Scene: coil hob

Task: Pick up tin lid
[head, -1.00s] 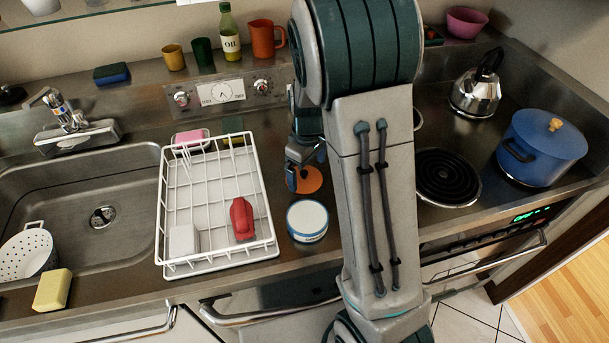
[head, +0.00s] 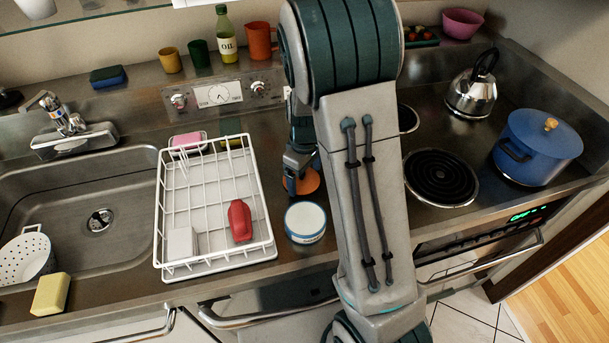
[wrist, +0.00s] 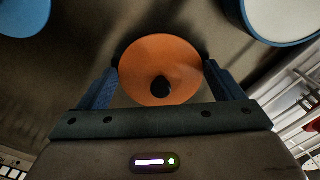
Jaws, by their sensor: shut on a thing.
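The tin lid (head: 309,181) is a round orange disc lying on the steel counter, partly hidden behind my gripper and arm in the head view. In the head view my gripper (head: 297,172) is low over the counter. Whether the lid touches the counter is hard to tell.
A white tin with a blue rim (head: 305,222) stands just in front of the lid. A white dish rack (head: 262,205) is to the left, holding a red thing (head: 239,220). A coil burner (head: 441,178), kettle (head: 472,95) and blue pot (head: 537,150) are to the right.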

